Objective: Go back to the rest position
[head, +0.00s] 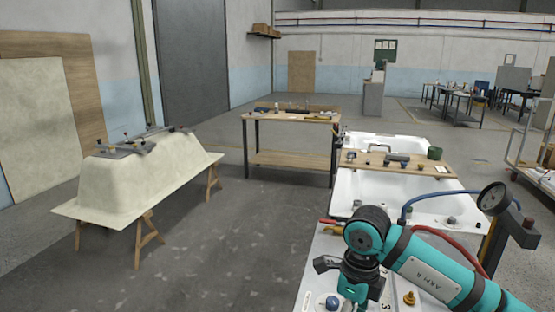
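A teal and black arm reaches in from the lower right, and I take it as my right arm. The dark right gripper (349,277) is at its end, over the near white table (316,262). Its fingertips are not clearly visible, so I cannot tell whether it is open or shut. No held object can be made out. My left gripper is not in view.
A cream bathtub shell (148,179) lies upside down on wooden trestles at left. White tubs (375,190) stand beyond the arm, with a wooden board (435,168) across. A gauge (493,198) with hoses stands at right. A workbench (288,118) stands behind. The centre-left floor is clear.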

